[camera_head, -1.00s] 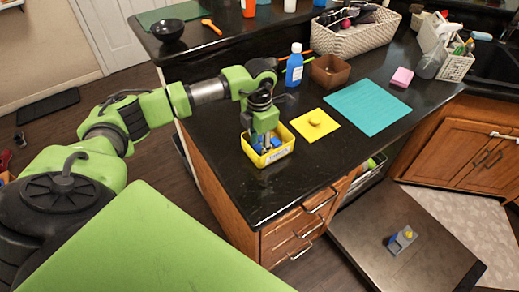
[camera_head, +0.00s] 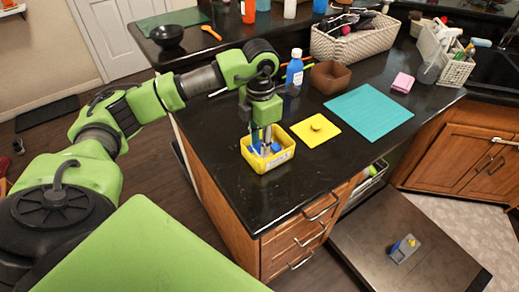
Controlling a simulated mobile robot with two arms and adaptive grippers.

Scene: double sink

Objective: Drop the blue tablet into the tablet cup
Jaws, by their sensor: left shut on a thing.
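My left gripper (camera_head: 265,144) points down at the yellow bin (camera_head: 280,159) near the counter's left edge. Its fingers are low over the bin and shut on a small blue piece, which looks like the blue tablet (camera_head: 275,147); the fingers partly hide it. More blue (camera_head: 254,148) shows in the bin beside the fingers. A small grey and blue cup with a yellow part, likely the tablet cup (camera_head: 404,248), sits on the open dark door, low at the right. My right gripper is out of view.
The counter's front edge and drawers lie between the bin and the open door (camera_head: 360,225).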

